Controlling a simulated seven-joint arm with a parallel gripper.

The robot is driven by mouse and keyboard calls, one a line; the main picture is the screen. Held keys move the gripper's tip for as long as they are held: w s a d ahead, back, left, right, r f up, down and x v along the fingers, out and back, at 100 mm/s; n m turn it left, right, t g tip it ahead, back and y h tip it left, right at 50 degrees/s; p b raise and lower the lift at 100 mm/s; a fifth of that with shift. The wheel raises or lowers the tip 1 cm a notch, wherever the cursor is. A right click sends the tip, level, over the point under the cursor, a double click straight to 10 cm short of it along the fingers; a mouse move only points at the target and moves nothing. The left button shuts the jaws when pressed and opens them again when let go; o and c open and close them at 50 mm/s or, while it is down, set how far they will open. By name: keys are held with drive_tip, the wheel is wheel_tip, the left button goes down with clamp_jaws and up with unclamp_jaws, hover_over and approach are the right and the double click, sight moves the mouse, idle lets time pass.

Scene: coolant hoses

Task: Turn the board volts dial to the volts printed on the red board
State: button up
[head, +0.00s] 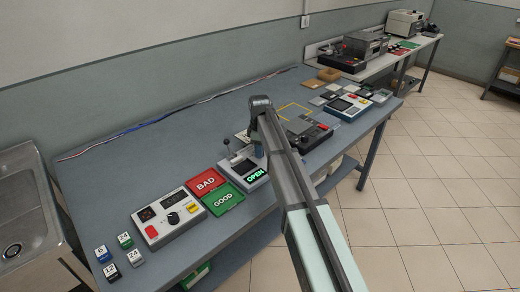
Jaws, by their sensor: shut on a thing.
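A light grey panel box (172,221) lies at the near left of the bench, with a black dial (173,218), dark displays, a red button and a yellow button. The displays and the dial's marks are too small to read. My arm reaches over the bench and bends down behind itself. My gripper (258,150) shows only in part behind the arm, beside the test fixture with the green OPEN sign (256,175). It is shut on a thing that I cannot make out. I cannot pick out a red board or any volts printed on one.
A red BAD mat (206,183) and a green GOOD mat (223,199) lie between the panel and the fixture. Several small numbered blocks (124,240) stand at the left end. More devices (348,106) stand to the right. The back of the bench is mostly clear.

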drive_tip(key=shift+m, duration=0.4)
drive_tip(key=m, duration=0.9)
drive_tip(key=shift+a, duration=0.1)
drive_tip(key=m, duration=0.5)
drive_tip(key=shift+w+m+g, duration=0.1)
drive_tip(key=shift+m+g, duration=0.2)
drive_tip(key=shift+m, duration=2.3)
drive_tip(key=o, duration=1)
drive_tip(key=shift+o, duration=0.2)
wheel_tip(320, 180, up, 14)
drive_tip(key=shift+a, duration=0.3)
